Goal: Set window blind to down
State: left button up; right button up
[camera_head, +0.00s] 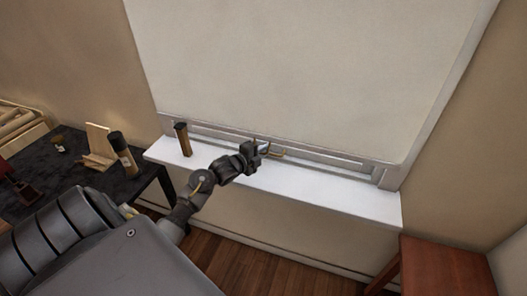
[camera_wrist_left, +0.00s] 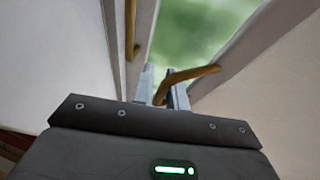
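The cream window blind (camera_head: 290,75) hangs over most of the window in the head view. Its lower edge is a little above the white sill, with a narrow strip of window frame below it. A brass-coloured handle (camera_head: 277,153) shows at this lower edge. My left gripper (camera_head: 262,148) is at the handle. In the left wrist view its fingers (camera_wrist_left: 162,92) are close together, with the bent end of the handle (camera_wrist_left: 195,74) between them; the contact is partly hidden. My right gripper is not in view.
A brown cylinder with a dark top (camera_head: 183,139) stands on the white sill (camera_head: 320,193), left of my gripper. A dark table (camera_head: 60,185) at left holds a bottle (camera_head: 122,150) and a wooden stand (camera_head: 98,145). A reddish-brown wooden seat (camera_head: 440,270) is at lower right.

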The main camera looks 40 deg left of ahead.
pick_arm(q)
grip_shut()
notch_tip(320, 180, down, 5)
jog(key=b, duration=0.4)
jog(key=shift+f, duration=0.15)
jog(key=shift+r, duration=0.2)
jog(key=shift+o, duration=2.1)
grip_release()
jog(key=shift+s, duration=0.1)
